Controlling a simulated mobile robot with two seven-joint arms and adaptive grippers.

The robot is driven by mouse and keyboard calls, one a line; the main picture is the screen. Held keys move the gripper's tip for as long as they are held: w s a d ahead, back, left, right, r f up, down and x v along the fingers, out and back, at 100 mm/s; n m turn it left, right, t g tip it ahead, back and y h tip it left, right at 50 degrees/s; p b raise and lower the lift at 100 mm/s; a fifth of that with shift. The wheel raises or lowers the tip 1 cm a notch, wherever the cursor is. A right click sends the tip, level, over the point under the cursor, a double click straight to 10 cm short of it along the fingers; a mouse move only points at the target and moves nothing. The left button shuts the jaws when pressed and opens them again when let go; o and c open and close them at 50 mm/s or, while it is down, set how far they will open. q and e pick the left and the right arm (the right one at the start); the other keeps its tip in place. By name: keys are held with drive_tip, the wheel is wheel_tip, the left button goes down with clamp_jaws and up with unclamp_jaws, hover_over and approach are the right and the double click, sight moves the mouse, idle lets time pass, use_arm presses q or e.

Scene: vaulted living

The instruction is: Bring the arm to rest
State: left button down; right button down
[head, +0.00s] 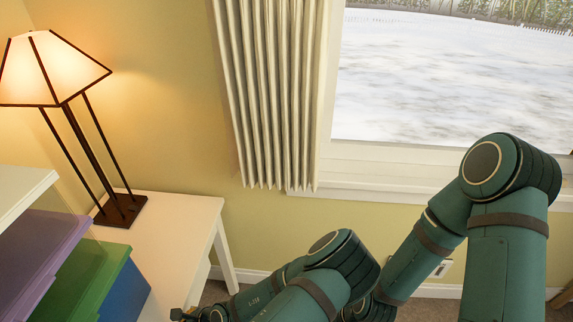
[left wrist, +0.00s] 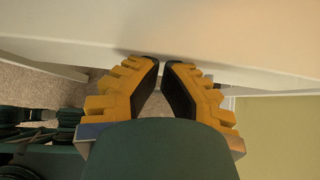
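My left gripper (left wrist: 161,62) shows in the left wrist view with yellow stepped fingers and black pads. Its fingertips come almost together, and nothing shows between the pads. A pale, flat surface (left wrist: 230,35) lies beyond the fingertips; I cannot tell whether they touch it. In the head view my left arm (head: 285,290) reaches toward the lower left, beside the white table, and its end is cut off by the bottom edge. My right arm (head: 510,240) is bent at the right, with its forearm sloping down and left. My right gripper is out of view.
A white table (head: 170,235) at the left bears a lit lamp (head: 55,75). Purple (head: 40,255), green (head: 90,280) and blue (head: 125,295) bins or boxes stand at the lower left. A curtain (head: 270,95) and window (head: 450,75) are behind. Carpet (left wrist: 35,82) shows below.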

use_arm(q)
drive_tip(key=shift+s+a, duration=0.1)
drive_tip(key=shift+a, duration=0.1)
use_arm(e)
drive_tip(key=shift+d+r, duration=0.1)
drive_tip(key=shift+d, duration=0.05)
